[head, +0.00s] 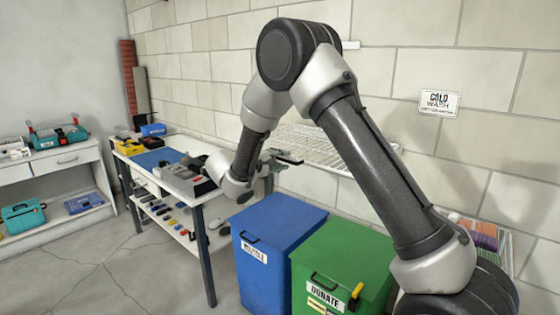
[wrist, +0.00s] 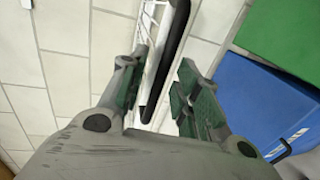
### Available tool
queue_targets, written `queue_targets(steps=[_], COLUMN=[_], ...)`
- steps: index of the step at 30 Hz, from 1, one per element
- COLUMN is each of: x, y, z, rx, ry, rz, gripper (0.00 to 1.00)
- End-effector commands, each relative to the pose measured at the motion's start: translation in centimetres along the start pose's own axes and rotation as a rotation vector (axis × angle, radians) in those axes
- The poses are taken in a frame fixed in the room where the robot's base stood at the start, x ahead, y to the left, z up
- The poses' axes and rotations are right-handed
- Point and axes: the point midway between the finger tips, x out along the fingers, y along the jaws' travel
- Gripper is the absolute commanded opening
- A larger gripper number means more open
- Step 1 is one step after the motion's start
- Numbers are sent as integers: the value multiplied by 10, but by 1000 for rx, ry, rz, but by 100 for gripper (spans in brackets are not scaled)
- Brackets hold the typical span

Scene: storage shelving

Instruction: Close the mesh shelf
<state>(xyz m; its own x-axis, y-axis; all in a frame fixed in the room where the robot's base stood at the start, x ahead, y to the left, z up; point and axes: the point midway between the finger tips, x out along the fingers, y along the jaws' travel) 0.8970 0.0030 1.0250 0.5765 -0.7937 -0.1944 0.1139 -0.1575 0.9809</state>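The mesh shelf (head: 325,147) is a white wire rack on the block wall, folded out roughly level above the bins. My arm crosses in front of its middle and hides part of it. My gripper (head: 282,163) is at the shelf's left end, with its fingers pointing right. In the wrist view my gripper (wrist: 160,78) is open, with a clear gap between its green-padded fingers. The mesh shelf (wrist: 151,22) and its black edge bar (wrist: 168,55) show beyond and between the fingers. I cannot tell whether a finger touches the bar.
A blue bin (head: 275,232) and a green donate bin (head: 345,262) stand below the shelf. A workbench (head: 205,192) with tools is to the left. A second wire rack (head: 505,250) with coloured items is at lower right. A sign (head: 439,103) hangs on the wall.

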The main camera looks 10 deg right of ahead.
Motion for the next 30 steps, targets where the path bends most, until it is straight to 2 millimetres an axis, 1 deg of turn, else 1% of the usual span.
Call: queue_targets(steps=[3, 9, 10, 15, 24, 28, 30], x=[5, 5, 5, 5, 5, 3, 1], y=[0, 0, 0, 0, 2, 11, 22], z=[0, 0, 0, 0, 0, 0, 0], rx=[-1, -1, -1, -1, 0, 2, 4], ry=[0, 1, 1, 0, 1, 1, 1], rz=[0, 0, -1, -1, -4, -25, -46], gripper=[32, 32, 30, 0, 0, 0, 0])
